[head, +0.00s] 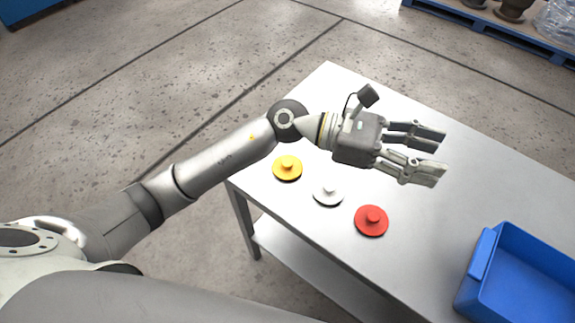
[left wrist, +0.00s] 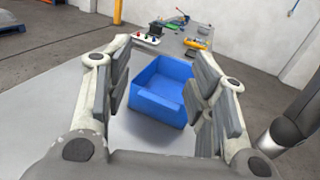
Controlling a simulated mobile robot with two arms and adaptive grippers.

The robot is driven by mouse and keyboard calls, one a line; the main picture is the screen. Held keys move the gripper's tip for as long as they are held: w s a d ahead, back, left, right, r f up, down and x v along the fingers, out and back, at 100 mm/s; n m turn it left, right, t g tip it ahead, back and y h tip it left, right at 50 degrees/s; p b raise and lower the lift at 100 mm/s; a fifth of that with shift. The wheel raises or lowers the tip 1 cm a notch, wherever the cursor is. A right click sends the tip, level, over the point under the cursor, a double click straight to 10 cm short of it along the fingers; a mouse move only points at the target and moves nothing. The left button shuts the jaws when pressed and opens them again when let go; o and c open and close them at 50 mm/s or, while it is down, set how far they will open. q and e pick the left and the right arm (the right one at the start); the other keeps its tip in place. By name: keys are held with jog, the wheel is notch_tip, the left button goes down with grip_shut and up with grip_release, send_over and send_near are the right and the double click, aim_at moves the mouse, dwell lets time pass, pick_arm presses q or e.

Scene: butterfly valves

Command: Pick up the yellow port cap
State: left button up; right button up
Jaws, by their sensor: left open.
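The yellow port cap (head: 287,168) is a round flanged disc with a small knob, lying flat on the grey table near its left edge. A white cap (head: 328,193) and a red cap (head: 372,220) lie in a row with it, to its lower right. My left gripper (head: 435,153) is open and empty above the table, to the right of the yellow cap and pointing away from it. The left wrist view shows the open fingers (left wrist: 158,95) with nothing between them. The yellow cap cannot be made out there. My right gripper is not seen.
A blue bin (head: 520,280) stands at the table's lower right; it also shows in the left wrist view (left wrist: 160,95). Several tools and coloured items (left wrist: 180,30) lie beyond it. A blue pallet (head: 500,32) is on the floor at the top right. The table between caps and bin is clear.

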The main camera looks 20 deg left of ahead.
pick_arm(q)
jog(key=w+a+f+m+g+y, duration=0.1)
jog(key=a+f+m+y, duration=0.2)
jog(key=f+m+y, duration=0.4)
jog(key=m+t+y+p, duration=0.1)
jog(key=y, duration=1)
send_over(288, 163)
jog(key=f, duration=1.1)
jog(key=shift+d, duration=0.2)
jog(key=shift+f+p, duration=0.3)
jog(key=shift+f, duration=0.3)
jog(key=shift+s+f+p, duration=0.1)
jog(key=shift+f+p, duration=0.2)
jog(key=f+p, duration=0.1)
jog(key=f, duration=0.2)
jog(key=shift+a+f+p, duration=0.2)
jog(key=shift+f+p, duration=0.05)
jog(key=shift+p, duration=0.1)
jog(key=shift+f, duration=0.55)
jog(key=c, duration=1)
jog(key=shift+r, duration=0.2)
